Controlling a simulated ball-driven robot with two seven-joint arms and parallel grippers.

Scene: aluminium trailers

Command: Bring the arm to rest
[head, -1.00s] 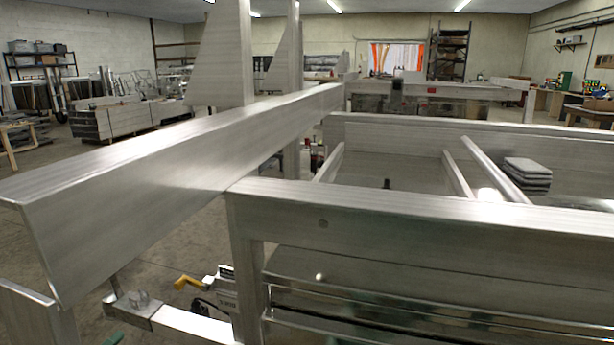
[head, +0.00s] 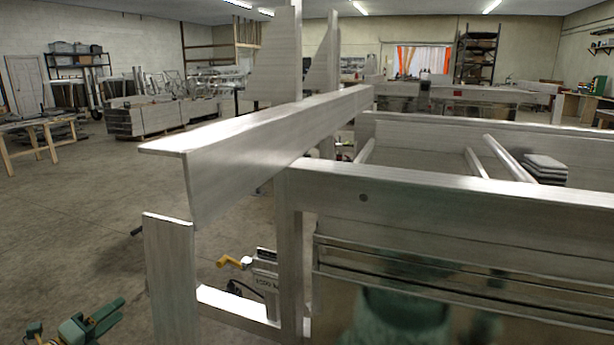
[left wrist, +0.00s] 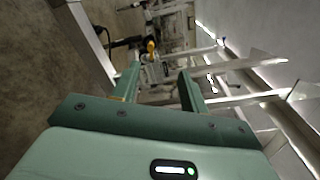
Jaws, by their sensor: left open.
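My left gripper (head: 100,316) is green and shows low in the left corner of the head view, left of the trailer's front post. In the left wrist view its two green fingers (left wrist: 158,78) stand apart with nothing between them. Beyond the fingers is a trailer jack with a yellow crank handle (left wrist: 152,47), apart from them. The jack's handle also shows in the head view (head: 232,262). My right gripper is in neither view.
An aluminium trailer (head: 450,190) fills the right side, with a long beam (head: 270,140) reaching left and a short upright plate (head: 170,265). Stacked grey blocks (head: 545,168) lie on the trailer. Concrete floor (head: 70,210) is open at left.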

